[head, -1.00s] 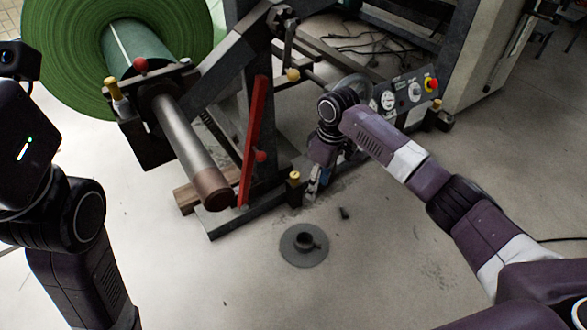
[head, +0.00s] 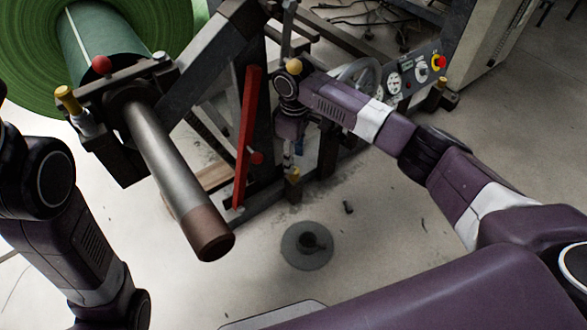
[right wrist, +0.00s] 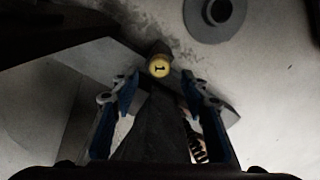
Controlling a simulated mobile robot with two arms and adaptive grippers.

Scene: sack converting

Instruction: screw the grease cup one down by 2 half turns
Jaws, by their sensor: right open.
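Grease cup one is the yellow cap marked 1 (right wrist: 160,66) in the right wrist view, on a dark block. In the head view the yellow cup (head: 293,175) sits low on the stand's frame, just below my right gripper. My right gripper (head: 292,161) points down there. Its blue fingers (right wrist: 160,79) are open in the right wrist view, one to each side of the line to the cap. The cap shows just beyond the fingertips, with nothing held. My left arm is at the left edge of the head view; its gripper is out of the picture.
A red lever (head: 247,135) and a steel shaft (head: 175,170) with a brown end stand left of the right gripper. A handwheel (head: 361,75) and gauge panel (head: 415,77) are right. A round grey disc (head: 307,246) lies on otherwise fairly clear floor in front.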

